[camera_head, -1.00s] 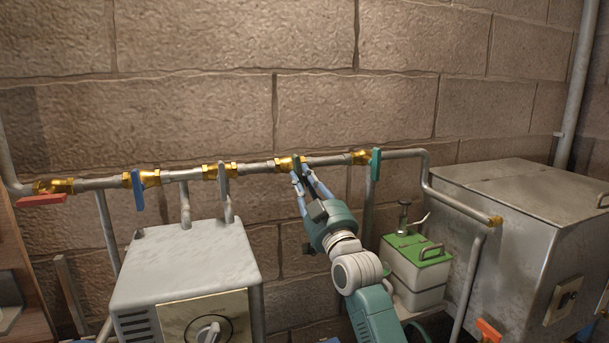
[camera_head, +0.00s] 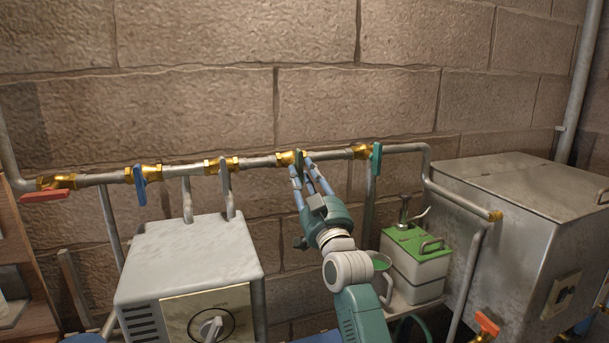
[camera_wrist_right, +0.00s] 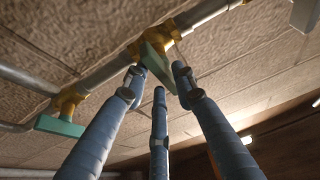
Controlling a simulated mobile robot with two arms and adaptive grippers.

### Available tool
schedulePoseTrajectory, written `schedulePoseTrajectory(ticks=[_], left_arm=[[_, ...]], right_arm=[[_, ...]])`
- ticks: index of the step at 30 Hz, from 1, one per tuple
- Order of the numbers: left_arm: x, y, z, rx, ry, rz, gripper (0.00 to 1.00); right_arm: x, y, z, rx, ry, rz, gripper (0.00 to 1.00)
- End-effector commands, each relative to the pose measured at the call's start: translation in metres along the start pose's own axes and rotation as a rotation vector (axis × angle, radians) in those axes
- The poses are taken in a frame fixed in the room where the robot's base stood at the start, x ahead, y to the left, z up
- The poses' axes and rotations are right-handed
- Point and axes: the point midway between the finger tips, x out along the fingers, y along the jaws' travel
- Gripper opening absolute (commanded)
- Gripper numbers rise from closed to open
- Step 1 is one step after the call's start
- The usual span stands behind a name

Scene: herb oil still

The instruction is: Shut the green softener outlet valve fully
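Two valves with green levers sit on the pipe along the wall. The dark green lever (camera_head: 299,160) stands upright across the pipe at a brass body. The teal lever (camera_head: 376,159) hangs down farther right. My right gripper (camera_head: 302,170) is at the dark green lever, its fingers apart below and beside it. In the right wrist view the fingers (camera_wrist_right: 160,84) point up at a green lever (camera_wrist_right: 158,64), which lies between and just beyond their tips; contact cannot be told. The teal lever (camera_wrist_right: 60,126) is apart at the left there. My left gripper is not in view.
A grey lever (camera_head: 226,174), a blue lever (camera_head: 140,186) and a red lever (camera_head: 45,195) follow along the pipe to the left. A grey box (camera_head: 185,258) with a knob, a green-lidded container (camera_head: 416,262) and a metal tank (camera_head: 510,225) stand below.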

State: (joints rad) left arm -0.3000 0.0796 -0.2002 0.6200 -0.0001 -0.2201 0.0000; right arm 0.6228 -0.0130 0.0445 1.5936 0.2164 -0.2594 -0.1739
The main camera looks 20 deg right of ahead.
Motion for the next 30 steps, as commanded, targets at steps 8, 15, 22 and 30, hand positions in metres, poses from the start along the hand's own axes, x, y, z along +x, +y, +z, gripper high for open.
schedulePoseTrajectory(ticks=[8, 15, 22, 30], left_arm=[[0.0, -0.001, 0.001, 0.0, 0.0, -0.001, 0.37], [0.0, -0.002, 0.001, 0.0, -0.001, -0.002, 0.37], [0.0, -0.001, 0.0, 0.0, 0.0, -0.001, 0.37], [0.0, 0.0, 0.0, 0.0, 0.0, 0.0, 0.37]], right_arm=[[0.0, 0.0, 0.0, -0.003, 0.0, 0.0, 0.37], [-0.02, 0.0, 0.001, -0.004, -0.001, 0.0, 0.37], [-0.07, 0.0, 0.002, -0.003, -0.003, 0.0, 0.37], [-0.112, 0.0, 0.001, -0.004, -0.002, -0.001, 0.37]])
